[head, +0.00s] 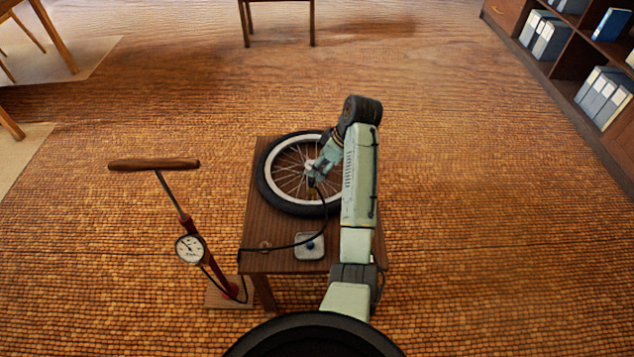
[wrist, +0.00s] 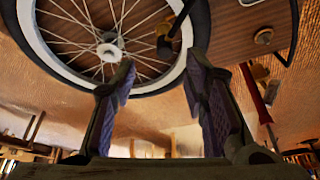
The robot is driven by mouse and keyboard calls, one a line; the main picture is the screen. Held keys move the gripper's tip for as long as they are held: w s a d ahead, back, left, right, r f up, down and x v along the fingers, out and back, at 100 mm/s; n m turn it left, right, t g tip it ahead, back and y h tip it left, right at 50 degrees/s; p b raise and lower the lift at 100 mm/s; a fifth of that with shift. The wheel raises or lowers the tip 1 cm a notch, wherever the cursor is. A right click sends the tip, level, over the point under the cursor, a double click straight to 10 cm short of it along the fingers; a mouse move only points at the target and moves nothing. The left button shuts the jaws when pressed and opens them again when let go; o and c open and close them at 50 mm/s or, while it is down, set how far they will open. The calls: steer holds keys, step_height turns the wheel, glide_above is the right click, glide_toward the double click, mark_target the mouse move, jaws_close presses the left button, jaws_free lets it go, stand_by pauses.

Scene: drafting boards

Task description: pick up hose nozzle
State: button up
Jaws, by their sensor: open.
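The hose nozzle (head: 312,189) is a small dark piece with a brassy part, at the end of the black hose, over the bicycle wheel's spokes. In the wrist view the nozzle (wrist: 167,45) shows just beyond my fingertips, nearer the right finger. My gripper (head: 317,172) is over the wheel, close to the nozzle and partly hiding it in the head view. In the wrist view my gripper (wrist: 160,78) is open, with nothing between its fingers. Whether a finger touches the nozzle is unclear.
The wheel (head: 268,190) lies on a small wooden table (head: 275,262). The hose (head: 285,247) crosses the table to a red floor pump (head: 222,276) at the left. A small grey tray (head: 309,253) is at the table's front. Open floor surrounds the table; shelves (head: 570,75) stand at right.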

mark_target(313, 180)
steer(key=shift+s+p+x, duration=0.15)
steer(key=shift+p+x, duration=0.4)
steer(key=shift+x, duration=1.75)
steer(key=shift+s+p+x, duration=0.15)
steer(key=shift+p+x, duration=0.4)
steer(key=shift+x, duration=1.8)
steer(key=shift+c, duration=0.2)
jaws_close()
